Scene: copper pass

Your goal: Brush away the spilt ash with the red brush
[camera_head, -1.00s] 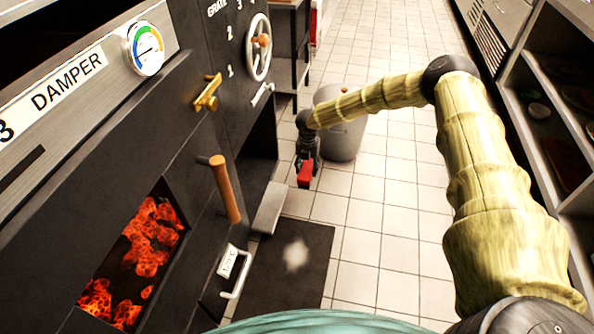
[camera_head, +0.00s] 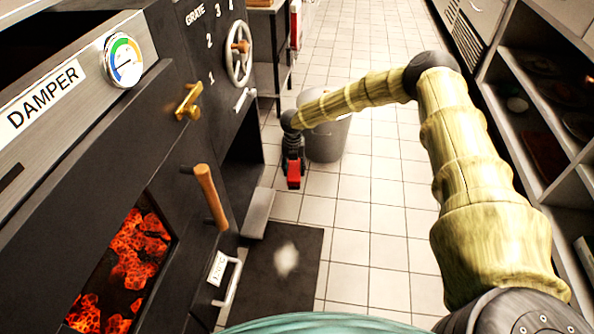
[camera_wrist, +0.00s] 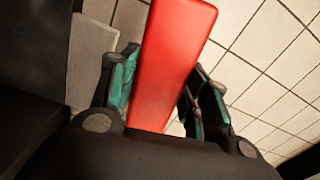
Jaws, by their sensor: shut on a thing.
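My gripper (camera_head: 293,166) is shut on the red brush (camera_head: 293,181), held above the tiled floor beyond the dark mat. In the wrist view the red brush (camera_wrist: 172,65) sits between the fingers of my gripper (camera_wrist: 160,95); its bristles cannot be made out. The spilt ash (camera_head: 286,258) is a pale grey patch on the dark mat (camera_head: 262,300) in front of the stove. The brush is apart from the ash, farther back in the head view.
The black stove (camera_head: 120,190) with glowing coals, an orange-handled lever (camera_head: 210,197) and a white handle (camera_head: 233,284) stands at left. A grey bin (camera_head: 326,139) stands behind my gripper. Shelves (camera_head: 545,100) line the right. The middle tiles are clear.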

